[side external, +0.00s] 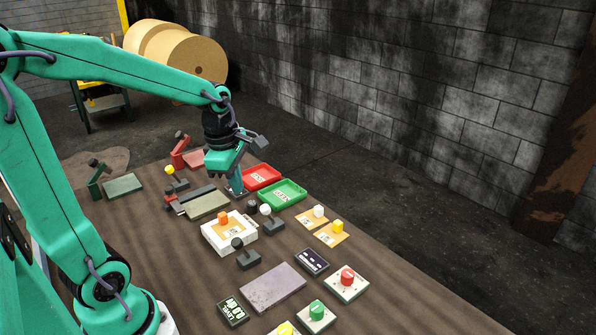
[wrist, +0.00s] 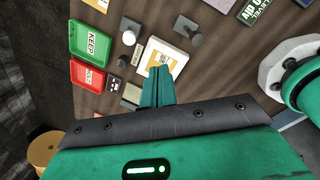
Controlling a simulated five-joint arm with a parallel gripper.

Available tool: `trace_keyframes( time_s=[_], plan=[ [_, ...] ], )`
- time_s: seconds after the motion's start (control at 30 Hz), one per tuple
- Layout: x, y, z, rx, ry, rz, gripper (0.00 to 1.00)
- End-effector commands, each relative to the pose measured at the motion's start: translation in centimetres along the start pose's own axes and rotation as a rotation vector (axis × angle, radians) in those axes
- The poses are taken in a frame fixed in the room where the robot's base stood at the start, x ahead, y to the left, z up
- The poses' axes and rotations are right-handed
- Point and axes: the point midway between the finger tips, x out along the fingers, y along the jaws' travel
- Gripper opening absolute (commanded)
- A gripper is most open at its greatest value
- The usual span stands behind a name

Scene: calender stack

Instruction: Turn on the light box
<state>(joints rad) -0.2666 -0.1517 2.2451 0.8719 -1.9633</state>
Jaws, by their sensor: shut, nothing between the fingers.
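A low white box (side external: 229,235) carries a tan card and an orange block in the side view; it looks like the light box, but I cannot read a label on it. It also shows in the wrist view (wrist: 150,68), partly behind my fingers. My gripper (side external: 236,190) is shut and empty, pointing down near the far side of the box, left of the trays. Its closed fingertips also show in the wrist view (wrist: 160,70). A small dark panel with pale marks (wrist: 114,85) lies left of the fingers. I cannot tell whether the box is lit.
A red tray (side external: 272,176) and a green tray (side external: 299,194) lie right of my gripper. Dark knobbed blocks (side external: 247,259) stand near the white box. A grey plate (side external: 273,287), a red-button box (side external: 347,281) and a green-button box (side external: 316,315) lie toward the front.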

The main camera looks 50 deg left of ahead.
Motion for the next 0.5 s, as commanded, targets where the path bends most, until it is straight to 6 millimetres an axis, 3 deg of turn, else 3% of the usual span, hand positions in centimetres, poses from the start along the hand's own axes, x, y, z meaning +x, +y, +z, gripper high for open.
trace_keyframes(
  time_s=[0.5],
  plan=[
    [3.3,2.4,-1.6,-0.575,0.058,-0.061,0.00]
  ],
)
